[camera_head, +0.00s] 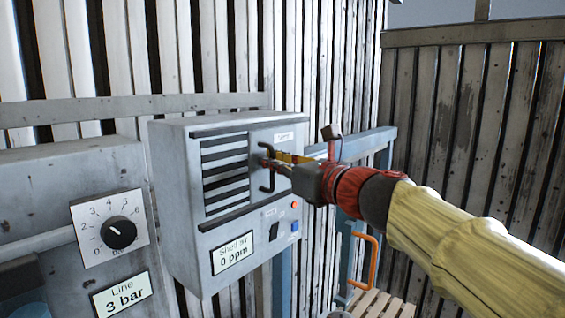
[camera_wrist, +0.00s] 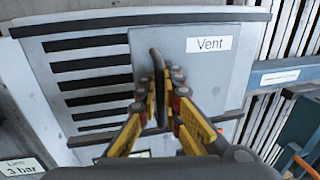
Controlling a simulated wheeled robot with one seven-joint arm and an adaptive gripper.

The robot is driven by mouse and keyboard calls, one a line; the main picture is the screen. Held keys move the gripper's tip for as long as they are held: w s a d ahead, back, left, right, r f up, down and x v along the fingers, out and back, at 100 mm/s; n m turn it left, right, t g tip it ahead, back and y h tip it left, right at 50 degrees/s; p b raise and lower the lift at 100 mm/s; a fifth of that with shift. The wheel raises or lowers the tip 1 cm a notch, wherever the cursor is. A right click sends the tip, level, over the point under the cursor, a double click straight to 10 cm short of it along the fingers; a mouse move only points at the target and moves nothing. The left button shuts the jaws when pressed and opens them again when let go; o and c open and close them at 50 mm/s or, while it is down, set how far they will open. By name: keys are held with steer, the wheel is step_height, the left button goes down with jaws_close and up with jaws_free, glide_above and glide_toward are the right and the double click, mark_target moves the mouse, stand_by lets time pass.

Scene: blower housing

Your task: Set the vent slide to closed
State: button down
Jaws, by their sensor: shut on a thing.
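The vent slide (camera_wrist: 206,72) is a plain grey plate with a white "Vent" label and a dark upright handle (camera_wrist: 158,85). It sits on the right part of the vent in the wrist view, and the dark slots (camera_wrist: 90,75) show to its left. In the head view the vent slide (camera_head: 283,137) is on the front of a grey box, with several slots (camera_head: 225,170) uncovered at left. My gripper (camera_wrist: 164,95) has its yellow fingers shut on the handle, one on each side. In the head view my gripper (camera_head: 272,162) partly hides the handle and plate.
A dial (camera_head: 119,233) and "Line 3 bar" display (camera_head: 123,296) are at left. An orange handle (camera_head: 373,262) stands below my arm.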

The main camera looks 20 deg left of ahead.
glide_toward(214, 169)
steer(key=b+x, duration=0.1)
steer(key=x, duration=0.4)
steer(key=c, duration=2.1)
jaws_free()
steer(key=shift+s, duration=0.2)
steer(key=shift+o, duration=0.5)
steer(key=shift+w, duration=0.1)
steer(key=shift+s+d, duration=0.2)
steer(key=shift+d, duration=0.15)
steer(key=v, duration=1.1)
